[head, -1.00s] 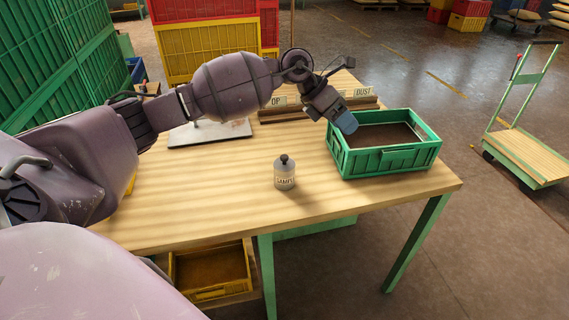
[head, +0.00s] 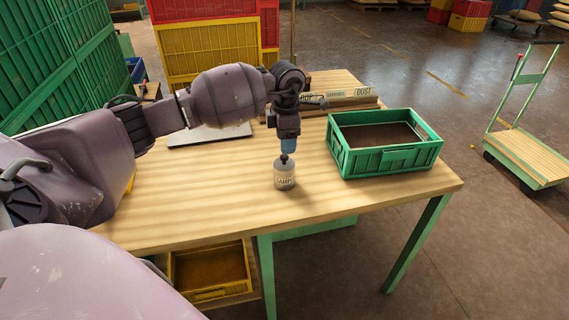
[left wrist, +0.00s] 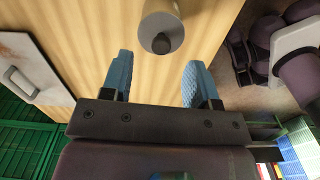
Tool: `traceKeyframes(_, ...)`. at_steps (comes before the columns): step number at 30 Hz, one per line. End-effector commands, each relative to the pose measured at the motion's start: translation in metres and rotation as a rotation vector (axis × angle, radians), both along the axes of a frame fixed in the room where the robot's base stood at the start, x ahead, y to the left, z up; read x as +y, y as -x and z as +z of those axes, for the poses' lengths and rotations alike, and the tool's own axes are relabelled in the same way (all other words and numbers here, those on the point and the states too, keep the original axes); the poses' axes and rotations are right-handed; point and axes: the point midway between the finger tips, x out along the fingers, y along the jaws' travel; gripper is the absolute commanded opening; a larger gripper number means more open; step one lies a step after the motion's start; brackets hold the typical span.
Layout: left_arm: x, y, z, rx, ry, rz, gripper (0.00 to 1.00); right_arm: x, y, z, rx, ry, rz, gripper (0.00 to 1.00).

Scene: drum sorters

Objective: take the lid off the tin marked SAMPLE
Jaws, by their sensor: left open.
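The tin marked SAMPLE (head: 285,178) is a small pale grey can standing upright on the wooden table. Its lid has a dark knob (head: 284,158) on top. My left gripper (head: 288,150) points down just above and behind the tin, its blue fingertips near the knob. In the left wrist view the left gripper (left wrist: 158,80) is open, with nothing between its two blue fingers. The tin (left wrist: 160,22) and its knob (left wrist: 161,44) lie beyond the fingertips there, apart from them. My right gripper is not in view.
A green crate (head: 385,160) stands on the table (head: 220,210) to the right of the tin. A wooden rack with labels, one reading DUST (head: 363,91), is at the back. A pale board (head: 208,135) lies at the back left. The table in front of the tin is clear.

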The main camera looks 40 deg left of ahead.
Motion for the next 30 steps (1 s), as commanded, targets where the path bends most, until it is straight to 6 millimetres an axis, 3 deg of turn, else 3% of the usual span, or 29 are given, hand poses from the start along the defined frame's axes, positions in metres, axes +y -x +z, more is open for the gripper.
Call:
traceKeyframes(7,0.001,0.002,-0.016,0.001,0.001,0.001,0.55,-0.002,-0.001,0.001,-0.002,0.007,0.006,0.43)
traceKeyframes(16,0.002,0.006,-0.054,0.001,0.002,0.001,0.55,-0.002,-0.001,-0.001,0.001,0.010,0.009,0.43)
traceKeyframes(23,0.002,0.005,-0.056,-0.002,0.001,0.000,0.55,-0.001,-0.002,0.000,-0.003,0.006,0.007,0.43)
traceKeyframes(26,0.002,0.005,-0.056,-0.002,0.001,0.000,0.44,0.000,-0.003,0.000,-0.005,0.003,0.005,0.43)
traceKeyframes(30,0.002,0.005,-0.056,-0.002,0.001,0.000,0.23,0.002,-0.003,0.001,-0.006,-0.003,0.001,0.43)
